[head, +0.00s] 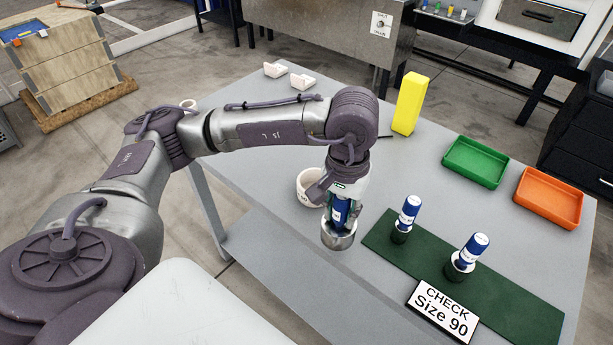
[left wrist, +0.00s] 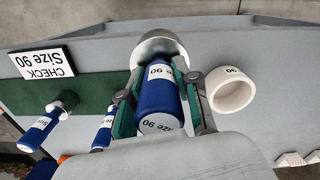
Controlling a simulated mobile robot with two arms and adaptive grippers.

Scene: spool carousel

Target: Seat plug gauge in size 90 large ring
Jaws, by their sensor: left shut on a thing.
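My left gripper (head: 342,208) is shut on the blue handle of a plug gauge (head: 338,236), whose wide metal end points down over the table. In the left wrist view the gripper (left wrist: 162,88) has a finger on each side of the handle (left wrist: 158,106), which is marked size 90. A white large ring (head: 306,190) stands on the table just behind and left of the gauge, partly hidden by the gripper. In the left wrist view the ring (left wrist: 232,92) shows a 90 mark and an open bore, apart from the gauge. My right gripper is not in view.
Two blue-handled gauges (head: 409,211) (head: 471,250) stand on a green mat (head: 525,312) beside a "CHECK Size 90" sign (head: 442,311). A yellow block (head: 410,103), green tray (head: 475,162) and orange tray (head: 548,198) stand farther back. Small white pieces (head: 302,81) lie at the far edge.

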